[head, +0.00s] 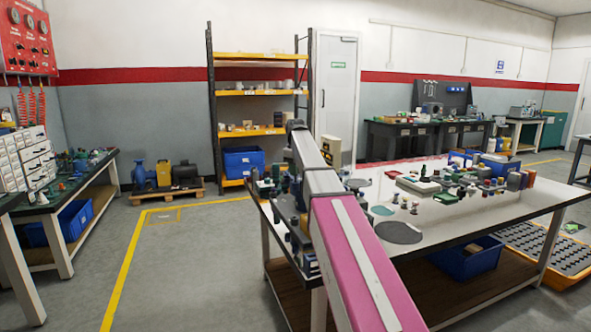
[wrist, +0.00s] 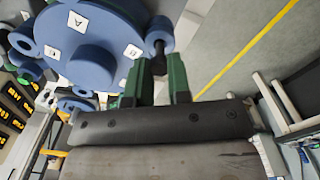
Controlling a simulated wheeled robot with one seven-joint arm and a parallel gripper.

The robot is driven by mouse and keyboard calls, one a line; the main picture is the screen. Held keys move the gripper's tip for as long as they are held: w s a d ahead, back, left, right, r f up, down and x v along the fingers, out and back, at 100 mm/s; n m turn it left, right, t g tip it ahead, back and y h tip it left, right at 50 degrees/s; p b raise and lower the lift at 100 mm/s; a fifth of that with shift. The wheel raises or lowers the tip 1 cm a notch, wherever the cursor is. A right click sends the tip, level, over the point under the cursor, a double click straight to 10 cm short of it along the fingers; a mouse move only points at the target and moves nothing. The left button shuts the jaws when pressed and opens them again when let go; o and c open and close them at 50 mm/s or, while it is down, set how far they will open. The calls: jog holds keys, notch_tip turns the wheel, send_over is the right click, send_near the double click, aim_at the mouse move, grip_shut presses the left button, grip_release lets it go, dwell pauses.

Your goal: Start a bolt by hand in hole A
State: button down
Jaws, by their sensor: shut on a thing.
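A large round blue flanged part (wrist: 95,62) fills the upper left of the wrist view. My gripper (wrist: 158,72) has green fingers closed on a dark bolt (wrist: 157,62). In the head view my own arm hides the gripper and the bolt.
A shelving rack (head: 258,95) stands behind.

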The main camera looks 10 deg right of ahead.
jog(key=shift+f, duration=1.05)
dwell(1.4)
jog(key=shift+m, duration=2)
jog(key=shift+m, duration=2)
